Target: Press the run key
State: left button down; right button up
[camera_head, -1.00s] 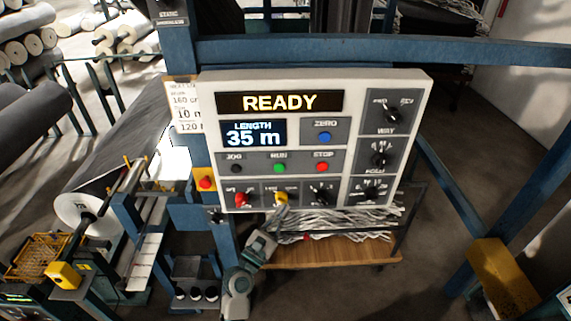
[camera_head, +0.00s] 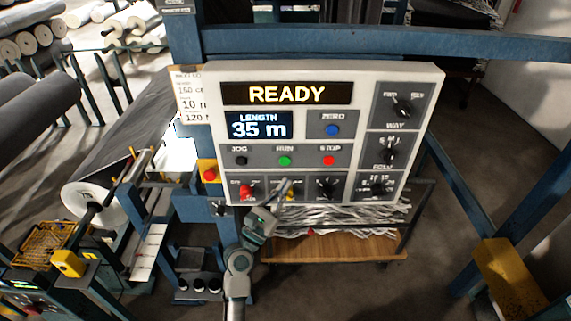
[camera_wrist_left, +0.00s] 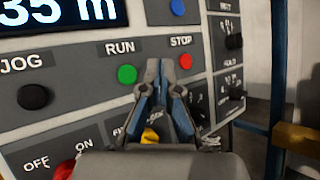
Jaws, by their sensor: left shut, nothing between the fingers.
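The run key is a green button (camera_head: 285,161) under the word RUN on the control panel (camera_head: 213,80). In the left wrist view the green run key (camera_wrist_left: 127,75) lies just left of my fingertips, with the red stop key (camera_wrist_left: 186,61) just right of them. My left gripper (camera_head: 286,184) is shut and empty, its tips just below the run key in the head view. It also shows in the left wrist view (camera_wrist_left: 161,66). I cannot tell the gap between the tips and the panel. The display (camera_head: 287,94) reads READY and the length display (camera_head: 259,126) reads 35 m. My right gripper is not in view.
The black jog key (camera_head: 240,161), blue zero key (camera_head: 332,130) and a red knob (camera_head: 246,191) are close by. A yellow knob (camera_wrist_left: 150,136) sits behind my fingers. A red button on a yellow box (camera_head: 209,174) stands left of the panel. Blue frame posts surround the panel.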

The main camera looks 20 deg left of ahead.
aim_at(285, 161)
pick_arm(q)
jog(key=w, duration=0.2)
jog(key=w+a+b, duration=0.1)
jog(key=w, duration=0.1)
jog(key=w+a, duration=0.1)
jog(key=shift+w, duration=0.4)
jog(key=shift+d, duration=0.1)
jog(key=shift+w+r, duration=0.1)
jog(key=shift+w, duration=0.05)
dwell(0.9)
jog(key=shift+w, duration=0.2)
